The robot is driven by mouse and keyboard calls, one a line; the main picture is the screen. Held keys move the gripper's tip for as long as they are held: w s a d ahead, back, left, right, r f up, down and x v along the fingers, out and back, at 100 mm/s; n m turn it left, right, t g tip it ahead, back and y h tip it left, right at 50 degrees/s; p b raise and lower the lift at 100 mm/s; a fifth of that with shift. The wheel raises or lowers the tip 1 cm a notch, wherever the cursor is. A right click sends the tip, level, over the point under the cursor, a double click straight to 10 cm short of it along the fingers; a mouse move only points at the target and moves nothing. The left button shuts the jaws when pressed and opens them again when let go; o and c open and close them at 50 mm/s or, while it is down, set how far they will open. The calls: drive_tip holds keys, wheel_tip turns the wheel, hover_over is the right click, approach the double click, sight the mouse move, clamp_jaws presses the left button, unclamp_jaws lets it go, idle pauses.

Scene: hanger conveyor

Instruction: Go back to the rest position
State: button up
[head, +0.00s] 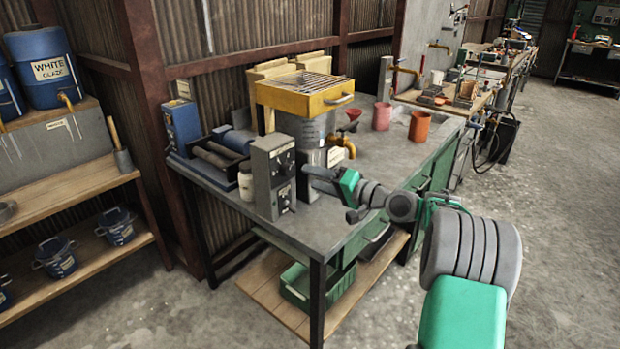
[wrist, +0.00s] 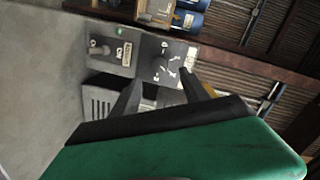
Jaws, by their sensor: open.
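My gripper (head: 322,180) is at the end of my green and grey arm, raised over the near part of the grey workbench (head: 345,238). In the wrist view my gripper (wrist: 168,92) shows two dark fingers spread apart with nothing held between them. Beyond the fingers is a grey control box (head: 272,178) with dials and a switch. The control box also shows in the wrist view (wrist: 140,58). In the head view the fingertips are close to the right of this box; I cannot tell the exact gap.
A yellow tray with a grille (head: 300,98) tops a metal drum (head: 300,130) on the bench. A pink cup (head: 382,116) and an orange cup (head: 419,127) stand behind. Shelves with blue barrels (head: 45,65) are at left. The floor at right (head: 560,200) is clear.

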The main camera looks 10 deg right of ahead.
drive_tip(key=s+a+f+n+g+h+p, duration=0.1)
drive_tip(key=s+a+n+g+h+p, duration=0.2)
drive_tip(key=s+a, duration=0.5)
drive_tip(key=s+d+f+n+g+h, duration=0.1)
drive_tip(key=s+f+g+h, duration=0.2)
drive_tip(key=s, duration=1)
drive_tip(key=s+d+f+n+g+h+p, duration=0.1)
drive_tip(key=s+f+g+h, duration=0.2)
drive_tip(key=s, duration=0.9)
drive_tip(key=shift+s+d+g+h, duration=0.35)
drive_tip(key=shift+g+h, duration=0.15)
drive_tip(key=shift+h, duration=0.3)
drive_tip(key=shift+c, duration=0.2)
